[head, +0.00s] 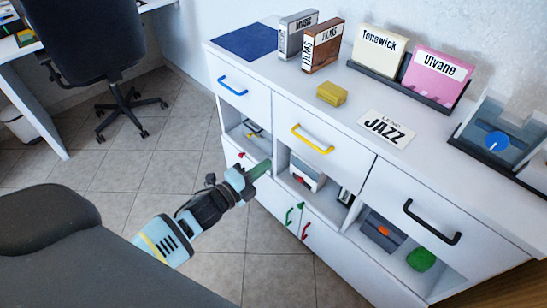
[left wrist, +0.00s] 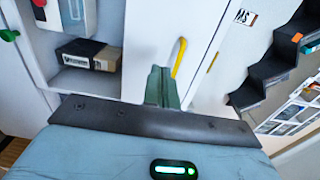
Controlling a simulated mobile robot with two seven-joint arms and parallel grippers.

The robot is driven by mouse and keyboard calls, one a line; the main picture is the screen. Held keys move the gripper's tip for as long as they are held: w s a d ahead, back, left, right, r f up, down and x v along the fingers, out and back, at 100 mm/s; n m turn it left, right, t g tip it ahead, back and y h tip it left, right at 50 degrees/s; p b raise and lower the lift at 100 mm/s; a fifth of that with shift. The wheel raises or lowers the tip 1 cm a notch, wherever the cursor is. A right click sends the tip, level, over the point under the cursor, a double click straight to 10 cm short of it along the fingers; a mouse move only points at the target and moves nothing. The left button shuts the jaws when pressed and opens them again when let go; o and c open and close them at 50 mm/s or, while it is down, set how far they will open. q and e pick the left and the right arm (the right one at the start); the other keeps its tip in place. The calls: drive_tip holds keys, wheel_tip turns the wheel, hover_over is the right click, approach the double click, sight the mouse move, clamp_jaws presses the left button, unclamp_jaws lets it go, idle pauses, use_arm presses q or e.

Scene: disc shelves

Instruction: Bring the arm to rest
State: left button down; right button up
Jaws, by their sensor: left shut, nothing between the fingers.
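My left arm comes in from the lower left of the head view. Its gripper (head: 260,169) is in front of the white cabinet, near the open compartments under the drawers. The green fingers are together with nothing between them. In the left wrist view the shut fingers (left wrist: 161,88) point toward the cabinet front, with a yellow handle (left wrist: 179,58) just beyond them. I cannot tell the exact gap between the fingertips and the cabinet. My right gripper does not show.
The white cabinet (head: 262,112) has protruding blue (head: 232,86), yellow (head: 312,140) and black (head: 431,223) drawer handles. Boxes and a JAZZ card (head: 386,129) are on its top. Tiled floor (head: 110,190) is open to the left, below an office chair (head: 85,45).

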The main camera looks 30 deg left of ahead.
use_arm(q)
drive_tip(key=shift+s+a, duration=0.25)
drive_tip(key=shift+s, duration=0.35)
drive_tip(key=shift+f, duration=0.1)
